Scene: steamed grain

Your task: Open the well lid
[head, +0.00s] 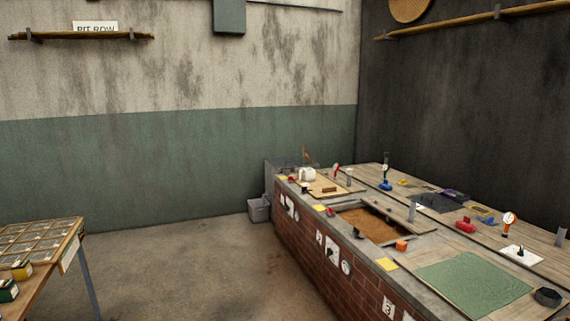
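A long brick counter (306,236) runs along the right side. A rectangular well (372,223) in its top shows brown, grain-like contents, and a wooden board (398,215) lies along its far right side. A light wooden panel (322,186) with a small brown block on it lies at the far end. A green mat or cover (474,285) lies at the near end. I cannot tell which of these is the well lid. Neither of my grippers is in view.
Small items stand on the counter, among them a red-and-white dial (509,219), a red object (466,225) and a dark bowl (547,297). A table with a compartment tray (72,238) is at left. A grey bin (259,209) stands by the counter. The floor between is clear.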

